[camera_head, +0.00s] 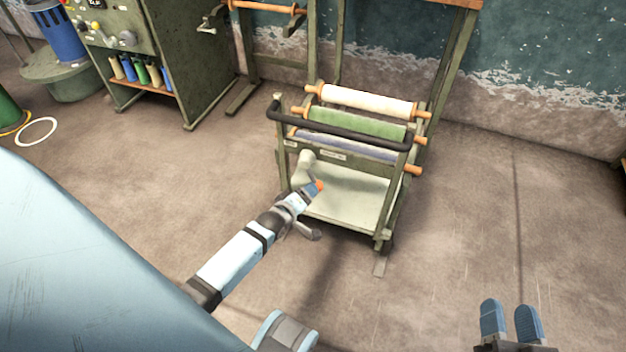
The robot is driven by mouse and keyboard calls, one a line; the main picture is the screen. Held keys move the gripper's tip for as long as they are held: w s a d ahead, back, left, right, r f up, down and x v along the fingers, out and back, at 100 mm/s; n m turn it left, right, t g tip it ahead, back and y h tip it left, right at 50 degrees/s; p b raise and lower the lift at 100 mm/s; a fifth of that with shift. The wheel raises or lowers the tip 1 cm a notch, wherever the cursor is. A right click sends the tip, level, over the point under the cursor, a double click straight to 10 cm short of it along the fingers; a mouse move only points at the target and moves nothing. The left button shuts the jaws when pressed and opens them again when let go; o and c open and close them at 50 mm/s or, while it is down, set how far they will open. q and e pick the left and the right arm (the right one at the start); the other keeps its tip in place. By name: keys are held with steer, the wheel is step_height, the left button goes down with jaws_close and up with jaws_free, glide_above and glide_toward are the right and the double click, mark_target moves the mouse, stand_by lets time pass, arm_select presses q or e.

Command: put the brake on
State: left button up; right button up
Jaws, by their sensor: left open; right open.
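A green-framed trolley (383,234) with a black push bar (340,134) stands in the middle of the head view. A small orange-red tip (320,186) shows at its lower front left, right at my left gripper (309,194). It may be the brake's end; the rest of that part is hidden behind my gripper, and I cannot tell whether they touch. My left gripper is open, its blue finger pad beside the tip. My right gripper (510,320) is open and empty at the bottom right, over bare floor, well away from the trolley.
The trolley bears white (368,101), green (355,126) and bluish rolls on orange-ended rods, above a pale lower shelf (350,207). A green cabinet (190,60) stands at back left. A taller frame stands close behind. Floor to the right is clear.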

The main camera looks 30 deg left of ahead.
arm_select(q)
steer(key=p+v, duration=0.1)
steer(key=v, duration=0.5)
steer(key=shift+s, duration=0.35)
arm_select(e)
steer(key=f, duration=0.1)
steer(key=d+f+g+h, duration=0.1)
steer(key=f, duration=0.1)
steer(key=shift+s+d+f+g+h, duration=0.25)
steer(key=shift+d+f+g+h, duration=0.05)
steer(key=shift+g, duration=0.1)
arm_select(q)
steer(key=shift+r, duration=0.15)
